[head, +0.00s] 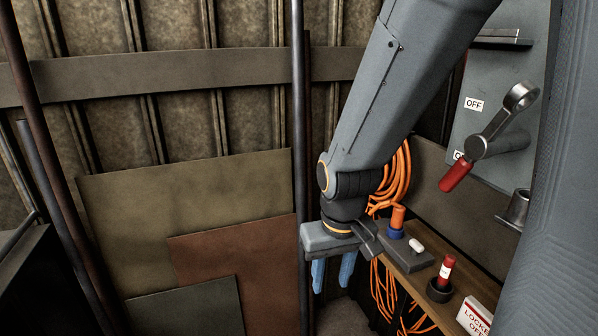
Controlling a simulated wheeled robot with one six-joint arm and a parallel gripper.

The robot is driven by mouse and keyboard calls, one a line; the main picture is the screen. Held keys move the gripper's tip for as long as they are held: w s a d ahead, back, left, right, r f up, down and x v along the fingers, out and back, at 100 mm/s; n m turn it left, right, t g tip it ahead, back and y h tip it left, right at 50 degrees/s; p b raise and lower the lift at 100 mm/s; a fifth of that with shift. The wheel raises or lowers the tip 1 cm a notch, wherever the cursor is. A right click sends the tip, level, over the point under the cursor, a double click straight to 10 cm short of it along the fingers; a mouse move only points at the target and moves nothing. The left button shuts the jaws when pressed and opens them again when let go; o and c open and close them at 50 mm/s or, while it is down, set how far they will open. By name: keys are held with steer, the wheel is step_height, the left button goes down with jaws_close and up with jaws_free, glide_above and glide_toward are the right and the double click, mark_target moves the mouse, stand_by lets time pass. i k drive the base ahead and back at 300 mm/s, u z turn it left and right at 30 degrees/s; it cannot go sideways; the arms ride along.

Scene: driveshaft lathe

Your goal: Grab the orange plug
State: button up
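My gripper (333,273) points down to the left of the plug, beside the shelf. Its two blue fingers are apart with nothing seen between them. Part of the grey block near the plug's base is hidden by my gripper's body.
A grey block with a white knob (416,245), a red cylinder in a black holder (447,268) and a "LOCKED OFF" box (474,316) crowd the shelf (408,285). An orange cable coil (398,178) hangs behind. A red-handled lever (457,176) juts from the switch panel.

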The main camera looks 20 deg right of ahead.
mark_target(398, 215)
steer(key=k, duration=0.65)
steer(key=u, duration=0.5)
steer(key=i, duration=1.1)
steer(key=z, duration=0.7)
steer(key=i, duration=0.45)
steer(key=z, duration=0.35)
